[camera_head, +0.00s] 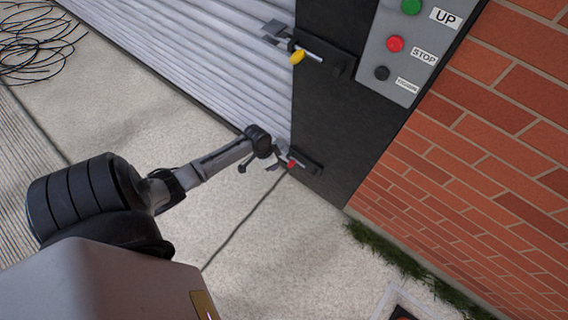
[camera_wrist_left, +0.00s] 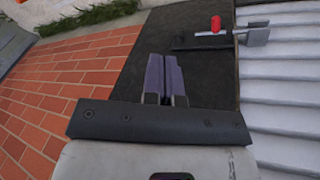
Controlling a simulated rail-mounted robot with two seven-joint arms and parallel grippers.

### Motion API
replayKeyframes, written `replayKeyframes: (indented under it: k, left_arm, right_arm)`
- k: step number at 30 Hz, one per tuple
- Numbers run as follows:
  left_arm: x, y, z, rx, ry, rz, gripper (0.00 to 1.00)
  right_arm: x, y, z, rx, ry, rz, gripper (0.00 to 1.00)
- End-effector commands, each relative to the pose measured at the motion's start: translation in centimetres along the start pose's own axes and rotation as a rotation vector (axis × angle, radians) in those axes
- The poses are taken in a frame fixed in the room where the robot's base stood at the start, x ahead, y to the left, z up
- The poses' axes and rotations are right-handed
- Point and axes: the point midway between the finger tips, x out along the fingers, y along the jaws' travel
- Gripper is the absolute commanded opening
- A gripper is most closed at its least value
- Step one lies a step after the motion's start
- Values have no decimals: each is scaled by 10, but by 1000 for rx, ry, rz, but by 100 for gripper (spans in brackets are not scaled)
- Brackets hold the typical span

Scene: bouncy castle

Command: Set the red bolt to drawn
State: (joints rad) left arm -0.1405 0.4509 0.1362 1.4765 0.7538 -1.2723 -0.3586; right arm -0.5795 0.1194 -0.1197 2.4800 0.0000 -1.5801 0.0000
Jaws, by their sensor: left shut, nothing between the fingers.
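The red bolt is a small red knob (camera_head: 292,164) on a metal rod, mounted on a black plate low on the dark post beside the roller shutter. In the left wrist view the red knob (camera_wrist_left: 215,24) shows at the top right, with its rod reaching toward a grey bracket (camera_wrist_left: 256,35) on the shutter side. I cannot tell whether the rod tip sits inside the bracket. My left gripper (camera_head: 276,156) is close to the red bolt in the head view. In the wrist view its fingers (camera_wrist_left: 166,77) are shut and empty, apart from the knob. My right gripper is not in view.
A second bolt with a yellow knob (camera_head: 297,57) sits higher on the post. A control panel (camera_head: 396,50) with green, red and black buttons is above right. A brick wall (camera_head: 470,150) stands right, and concrete floor (camera_head: 250,245) lies open below. Black cable (camera_head: 35,45) lies coiled far left.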

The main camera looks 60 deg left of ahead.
Motion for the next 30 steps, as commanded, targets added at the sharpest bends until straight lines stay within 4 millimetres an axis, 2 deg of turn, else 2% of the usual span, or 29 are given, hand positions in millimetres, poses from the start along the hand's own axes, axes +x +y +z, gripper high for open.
replayKeyframes:
  k: [1,3,9,15,22,30]
  left_arm:
    - [35,-25,4,-27,13,6,0]
    - [56,-51,3,-60,37,15,0]
    - [108,-121,3,-164,121,42,0]
    - [142,-178,4,-262,212,59,0]
    - [161,-219,6,-339,289,69,0]
    - [165,-234,7,-371,323,72,0]
  right_arm:
    - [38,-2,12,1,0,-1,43]
    - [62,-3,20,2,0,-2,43]
    - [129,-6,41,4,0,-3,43]
    - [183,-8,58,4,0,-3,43]
    - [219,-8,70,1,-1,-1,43]
    - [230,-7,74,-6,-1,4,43]
